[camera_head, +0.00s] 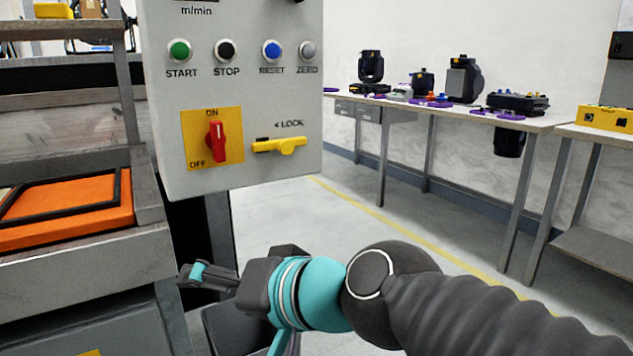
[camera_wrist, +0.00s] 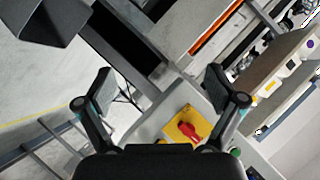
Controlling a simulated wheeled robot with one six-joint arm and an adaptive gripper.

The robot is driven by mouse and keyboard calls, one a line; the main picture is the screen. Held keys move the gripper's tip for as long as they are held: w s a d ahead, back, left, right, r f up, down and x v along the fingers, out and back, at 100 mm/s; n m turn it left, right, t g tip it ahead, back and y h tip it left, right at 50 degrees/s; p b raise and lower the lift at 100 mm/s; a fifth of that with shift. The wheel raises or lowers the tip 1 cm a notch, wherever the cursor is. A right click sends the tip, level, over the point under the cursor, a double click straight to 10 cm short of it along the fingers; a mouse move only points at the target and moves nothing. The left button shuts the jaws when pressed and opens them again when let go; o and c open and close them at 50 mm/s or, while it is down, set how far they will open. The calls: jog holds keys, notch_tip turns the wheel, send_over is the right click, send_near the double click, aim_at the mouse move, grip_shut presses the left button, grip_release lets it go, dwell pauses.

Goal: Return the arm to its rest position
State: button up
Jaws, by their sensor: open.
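My gripper (camera_head: 190,275) is at the lower middle of the head view, below the grey control box (camera_head: 235,90) and pointing left. In the wrist view my gripper (camera_wrist: 160,92) shows two dark fingers spread apart with nothing between them. The arm reaches in from the lower right of the head view. The control box carries a red rotary switch (camera_head: 216,142) on a yellow plate and a yellow lock lever (camera_head: 280,146). The red switch also shows in the wrist view (camera_wrist: 188,130), near the right finger in the picture.
A long table (camera_head: 440,112) with several stage lights stands along the back wall. A yellow box (camera_head: 607,118) sits on another table at the right. The floor (camera_head: 340,220) between is clear.

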jog(key=s+d+f+n+g+h+p, duration=0.1)
jog(key=d+f+h+p, duration=0.1)
jog(key=d+f+h, duration=0.45)
jog(key=s+d+f+g+h+p, duration=0.1)
jog(key=d+f+p, duration=0.15)
jog(key=d, duration=0.65)
jog(key=s+d+m+h+p, duration=0.1)
jog(key=d+m+h+p, duration=0.1)
jog(key=d, duration=0.9)
jog(key=shift+s+d+r+t+h+p, duration=0.15)
jog(key=shift+d+r+t+h+p, duration=0.25)
jog(key=shift+h+p, duration=0.35)
jog(key=shift+a, duration=0.2)
jog(key=shift+c, duration=0.3)
